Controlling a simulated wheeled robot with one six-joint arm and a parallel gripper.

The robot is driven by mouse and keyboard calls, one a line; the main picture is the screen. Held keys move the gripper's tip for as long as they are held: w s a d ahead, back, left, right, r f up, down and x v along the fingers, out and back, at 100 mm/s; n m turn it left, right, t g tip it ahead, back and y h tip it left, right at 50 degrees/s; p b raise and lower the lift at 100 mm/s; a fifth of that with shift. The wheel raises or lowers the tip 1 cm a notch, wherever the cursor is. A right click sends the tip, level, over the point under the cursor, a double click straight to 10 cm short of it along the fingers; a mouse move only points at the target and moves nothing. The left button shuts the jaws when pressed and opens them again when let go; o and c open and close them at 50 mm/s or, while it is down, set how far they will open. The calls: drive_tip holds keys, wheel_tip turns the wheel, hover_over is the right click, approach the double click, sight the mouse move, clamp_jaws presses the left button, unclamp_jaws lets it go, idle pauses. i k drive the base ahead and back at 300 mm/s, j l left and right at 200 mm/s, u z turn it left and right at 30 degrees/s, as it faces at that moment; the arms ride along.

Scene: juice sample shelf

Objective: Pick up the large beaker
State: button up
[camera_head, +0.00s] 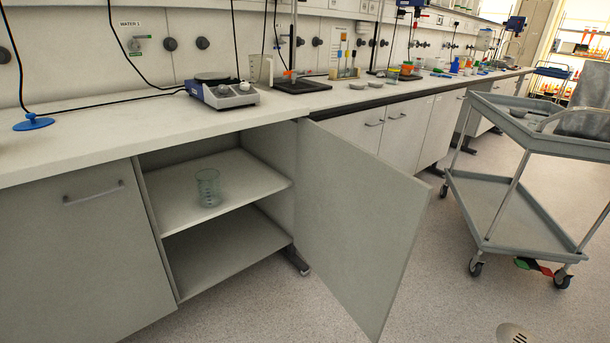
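The large beaker (208,188) is clear glass and stands upright on the upper shelf (245,176) of an open cabinet under the bench. It is near the front of that shelf, left of its middle. Nothing stands in front of it. My gripper is not in view, so its state does not show.
The cabinet door (362,225) stands wide open to the right of the opening. A closed cabinet (75,255) is on the left. The benchtop (120,125) overhangs the shelf and holds a hotplate stirrer (222,92). A grey trolley (515,205) stands at right. Floor between is clear.

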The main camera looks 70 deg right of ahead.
sight(208, 188)
drive_tip(key=k+l, duration=0.15)
drive_tip(key=l, duration=0.35)
drive_tip(key=k+l+z, duration=0.15)
drive_tip(key=l, duration=0.3)
drive_tip(key=k+l, duration=0.2)
drive_tip(key=l, duration=0.3)
drive_tip(key=k+l+z, duration=0.15)
drive_tip(key=l, duration=0.35)
drive_tip(key=k+l, duration=0.1)
drive_tip(key=l, duration=0.4)
drive_tip(key=k+l+z, duration=0.15)
drive_tip(key=l, duration=0.4)
drive_tip(key=k+l, duration=0.1)
drive_tip(key=l, duration=0.4)
drive_tip(key=z, duration=0.05)
